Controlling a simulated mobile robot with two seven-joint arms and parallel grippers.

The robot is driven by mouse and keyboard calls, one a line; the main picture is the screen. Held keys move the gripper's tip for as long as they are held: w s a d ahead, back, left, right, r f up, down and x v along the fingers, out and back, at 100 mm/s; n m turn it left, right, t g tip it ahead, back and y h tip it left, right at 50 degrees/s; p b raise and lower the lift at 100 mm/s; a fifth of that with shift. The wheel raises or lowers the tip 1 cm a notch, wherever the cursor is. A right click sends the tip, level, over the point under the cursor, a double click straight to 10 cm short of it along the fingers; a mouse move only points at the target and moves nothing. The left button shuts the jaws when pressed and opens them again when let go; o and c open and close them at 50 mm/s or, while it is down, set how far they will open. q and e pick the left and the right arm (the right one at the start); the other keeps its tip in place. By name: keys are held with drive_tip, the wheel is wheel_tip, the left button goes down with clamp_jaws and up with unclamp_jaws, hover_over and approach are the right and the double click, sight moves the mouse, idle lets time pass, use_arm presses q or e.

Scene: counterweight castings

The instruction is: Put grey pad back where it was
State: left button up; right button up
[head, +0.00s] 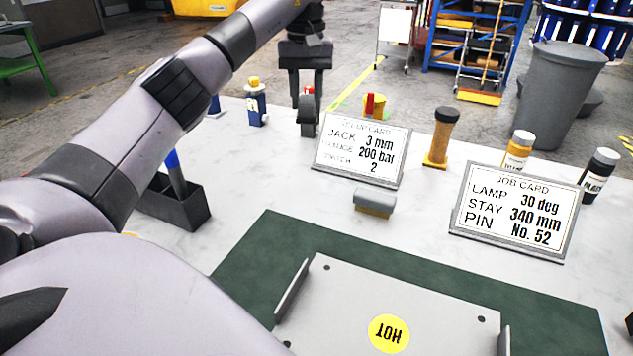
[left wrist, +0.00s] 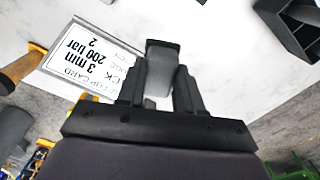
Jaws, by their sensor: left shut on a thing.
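My left gripper (head: 306,104) points down at the back of the white table, left of the set-up card. It is shut on a dark grey block, which I take to be the grey pad (head: 308,127). In the left wrist view the pad (left wrist: 159,72) sits between the two fingers (left wrist: 160,92), its end darker than its side. Whether the pad touches the table or hangs just above it I cannot tell. My right gripper is not in view.
The set-up card (head: 362,150) stands close right of the pad. A blue bottle with a yellow cap (head: 256,104) stands to its left. A grey brush (head: 375,202), job card (head: 515,212), black open box (head: 180,210) and green mat (head: 245,262) are nearer.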

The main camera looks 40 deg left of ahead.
use_arm(q)
wheel_tip(320, 180, down, 19)
drive_tip(key=shift+s+f, duration=0.1)
idle(0.3)
drive_tip(key=shift+f+b, duration=0.15)
drive_tip(key=shift+b, duration=0.15)
drive_tip(key=o, duration=1)
wheel_tip(320, 180, up, 12)
